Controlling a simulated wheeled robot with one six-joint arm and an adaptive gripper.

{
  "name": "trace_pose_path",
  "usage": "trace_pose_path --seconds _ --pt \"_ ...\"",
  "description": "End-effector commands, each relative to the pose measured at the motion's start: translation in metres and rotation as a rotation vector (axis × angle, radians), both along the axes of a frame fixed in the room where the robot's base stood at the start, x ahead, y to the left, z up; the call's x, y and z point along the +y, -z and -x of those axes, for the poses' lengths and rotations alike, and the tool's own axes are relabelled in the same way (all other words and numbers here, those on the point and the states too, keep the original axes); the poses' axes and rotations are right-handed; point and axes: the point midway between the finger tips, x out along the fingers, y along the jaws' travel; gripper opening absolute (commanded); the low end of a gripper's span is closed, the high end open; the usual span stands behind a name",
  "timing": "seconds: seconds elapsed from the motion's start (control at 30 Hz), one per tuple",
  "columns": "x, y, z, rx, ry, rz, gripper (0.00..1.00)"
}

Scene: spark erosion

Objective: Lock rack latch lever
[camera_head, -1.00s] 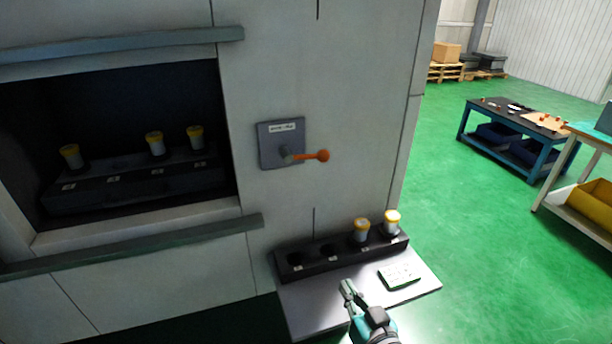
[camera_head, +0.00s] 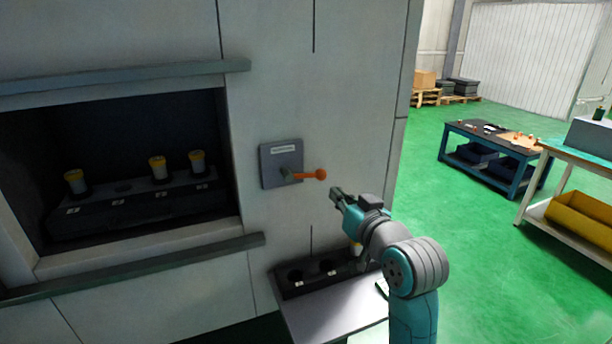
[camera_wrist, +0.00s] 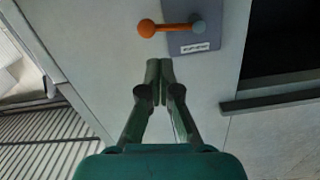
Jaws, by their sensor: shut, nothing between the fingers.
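The rack latch lever (camera_head: 307,175) is an orange bar with a round knob at its right end. It points right, roughly level, from a pivot on a grey labelled plate (camera_head: 281,155) on the machine's front wall. In the wrist view the lever (camera_wrist: 172,27) and plate (camera_wrist: 196,42) appear upside down near the top. My gripper (camera_head: 335,191) is shut and empty, just right of and slightly below the knob, apart from it. The wrist view shows the closed fingertips (camera_wrist: 159,63) below the lever, with a gap between.
Left of the plate, a dark recess holds a rack (camera_head: 140,200) with several yellow-capped holders, between two grey rails. Below the lever, a shelf (camera_head: 335,318) carries a dark holder block (camera_head: 297,283), partly hidden by my arm. Open green floor and workbenches (camera_head: 490,155) lie to the right.

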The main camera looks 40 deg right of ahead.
Motion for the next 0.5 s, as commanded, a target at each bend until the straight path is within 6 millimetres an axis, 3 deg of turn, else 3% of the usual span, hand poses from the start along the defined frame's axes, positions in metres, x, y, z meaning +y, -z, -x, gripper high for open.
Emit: trace_pose_path --seconds 0.03,0.2,0.5 --pt "-0.005 -0.014 0.000 -0.008 0.004 0.008 0.00" --pt "-0.016 -0.039 0.001 -0.008 0.010 0.021 0.00" --pt "-0.020 -0.051 0.001 -0.006 0.013 0.026 0.00"
